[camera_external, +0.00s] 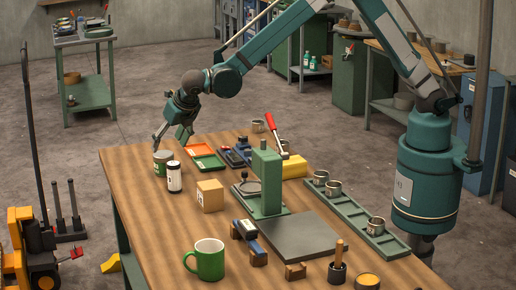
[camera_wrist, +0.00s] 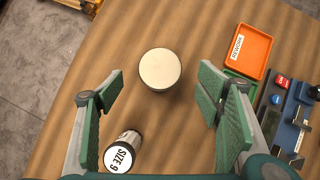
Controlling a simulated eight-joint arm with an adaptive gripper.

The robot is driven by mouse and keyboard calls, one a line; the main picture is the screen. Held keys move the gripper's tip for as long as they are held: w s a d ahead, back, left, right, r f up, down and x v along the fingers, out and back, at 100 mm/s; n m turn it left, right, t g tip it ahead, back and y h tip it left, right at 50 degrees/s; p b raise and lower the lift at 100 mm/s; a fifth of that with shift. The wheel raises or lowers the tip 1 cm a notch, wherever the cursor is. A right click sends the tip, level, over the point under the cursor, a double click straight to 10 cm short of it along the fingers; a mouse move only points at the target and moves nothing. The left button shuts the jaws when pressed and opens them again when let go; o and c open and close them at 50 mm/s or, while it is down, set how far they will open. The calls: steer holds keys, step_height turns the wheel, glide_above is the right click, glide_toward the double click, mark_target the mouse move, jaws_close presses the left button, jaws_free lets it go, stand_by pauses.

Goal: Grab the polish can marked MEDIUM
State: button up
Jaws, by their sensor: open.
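No marking MEDIUM is legible.
An orange tray (camera_external: 200,150) and a green tray (camera_external: 209,163) lie to the right. A cardboard box (camera_external: 210,195), green press (camera_external: 267,182) and green mug (camera_external: 207,260) stand nearer. The table edge is close on the left.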

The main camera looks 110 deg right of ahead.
mark_target(164, 154)
steer(key=shift+x, duration=1.3)
steer(key=shift+x, duration=2.6)
steer(key=shift+a+f, duration=0.15)
steer(key=shift+a, duration=0.05)
steer(key=shift+c, duration=0.4)
steer(key=c, duration=1.1)
